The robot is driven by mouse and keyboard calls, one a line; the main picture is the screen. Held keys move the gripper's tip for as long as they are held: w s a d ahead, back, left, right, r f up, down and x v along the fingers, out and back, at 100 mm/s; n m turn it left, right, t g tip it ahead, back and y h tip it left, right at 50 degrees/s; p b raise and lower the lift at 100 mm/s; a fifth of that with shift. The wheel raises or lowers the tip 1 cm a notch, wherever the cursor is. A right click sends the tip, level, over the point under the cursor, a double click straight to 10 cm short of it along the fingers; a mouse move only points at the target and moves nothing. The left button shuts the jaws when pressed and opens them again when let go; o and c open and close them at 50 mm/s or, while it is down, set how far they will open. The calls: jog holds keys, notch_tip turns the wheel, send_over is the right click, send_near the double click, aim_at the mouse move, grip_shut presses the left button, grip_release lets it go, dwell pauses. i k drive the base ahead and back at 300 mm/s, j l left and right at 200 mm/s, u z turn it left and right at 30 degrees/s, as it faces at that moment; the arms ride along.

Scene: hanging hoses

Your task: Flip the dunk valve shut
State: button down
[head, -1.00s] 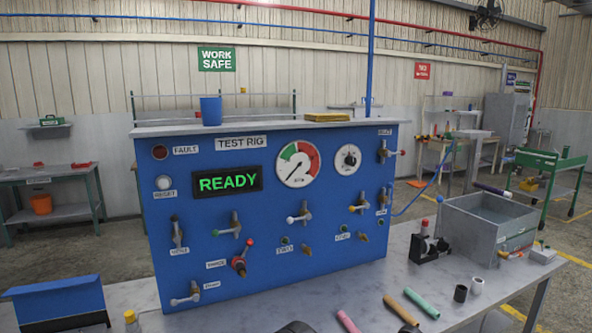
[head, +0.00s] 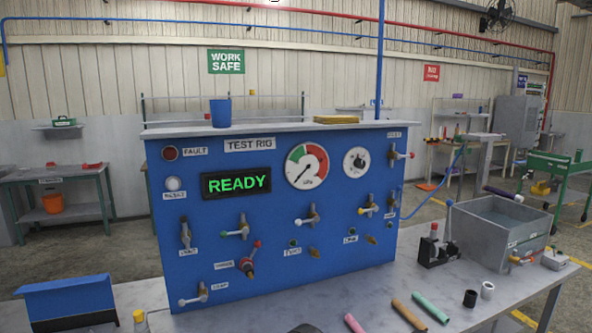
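The blue test rig panel (head: 290,262) stands on the grey bench and carries several small valves with levers. A label by the water tank (head: 487,232) and the labels under the panel valves are too small to read surely, so I cannot tell which valve is the dunk valve. A yellow-tipped valve (head: 369,207) is at the panel's right side, near a blue hose (head: 432,190). My gripper is not in view.
The display (head: 236,183) reads READY. Loose coloured tubes, such as a green one (head: 430,307), and dark and white rings lie on the bench front. A black clamp stand (head: 437,250) stands left of the tank. A blue cup (head: 220,112) stands on the rig top.

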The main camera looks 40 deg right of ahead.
aim_at(397, 205)
jog(key=z, duration=1.8)
jog(key=i+z, duration=0.15)
jog(key=i, duration=0.45)
jog(key=i+j+z, duration=0.15)
jog(key=i, duration=0.5)
